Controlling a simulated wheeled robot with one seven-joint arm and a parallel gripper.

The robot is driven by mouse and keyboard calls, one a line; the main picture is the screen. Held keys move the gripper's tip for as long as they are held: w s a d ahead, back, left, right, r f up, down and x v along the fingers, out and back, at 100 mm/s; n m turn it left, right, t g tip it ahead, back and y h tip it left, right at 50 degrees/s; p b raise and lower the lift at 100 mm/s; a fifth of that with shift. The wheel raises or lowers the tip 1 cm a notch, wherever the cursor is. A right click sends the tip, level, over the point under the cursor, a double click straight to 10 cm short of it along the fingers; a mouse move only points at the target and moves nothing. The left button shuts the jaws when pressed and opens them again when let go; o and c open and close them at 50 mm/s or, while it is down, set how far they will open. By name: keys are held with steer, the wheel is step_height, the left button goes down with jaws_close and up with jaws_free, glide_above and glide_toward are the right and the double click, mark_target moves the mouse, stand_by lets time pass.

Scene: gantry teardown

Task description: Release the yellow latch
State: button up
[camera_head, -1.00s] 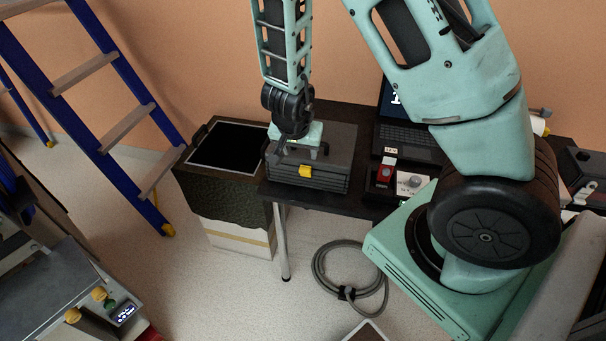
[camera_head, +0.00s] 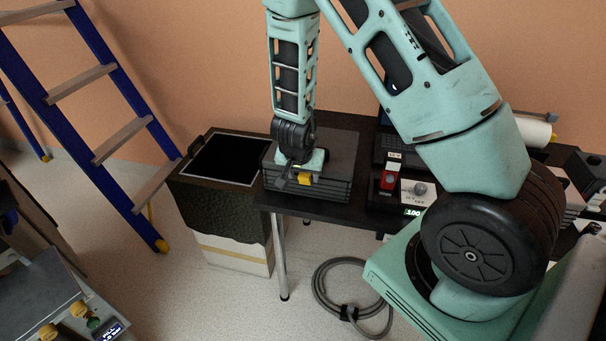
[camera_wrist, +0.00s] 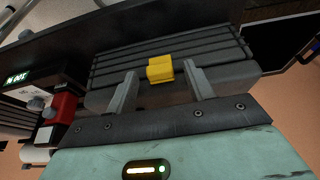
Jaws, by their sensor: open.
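The yellow latch (camera_head: 305,180) is on the front face of a dark grey ribbed case (camera_head: 334,190) on the black table. In the wrist view the latch (camera_wrist: 160,69) shows as a small yellow block on the ribbed case (camera_wrist: 105,68). My gripper (camera_head: 291,181) is at the front of the case, beside the latch. In the wrist view my gripper (camera_wrist: 160,82) is open, one finger on each side of the latch, with a gap to each. Whether the fingertips reach the case face cannot be told.
A red switch (camera_head: 388,180) and a box with a grey knob (camera_head: 419,189) stand right of the case. A coiled grey cable (camera_head: 330,300) lies on the floor. A blue ladder (camera_head: 105,150) leans at the left.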

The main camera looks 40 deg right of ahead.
steer(key=c, duration=1)
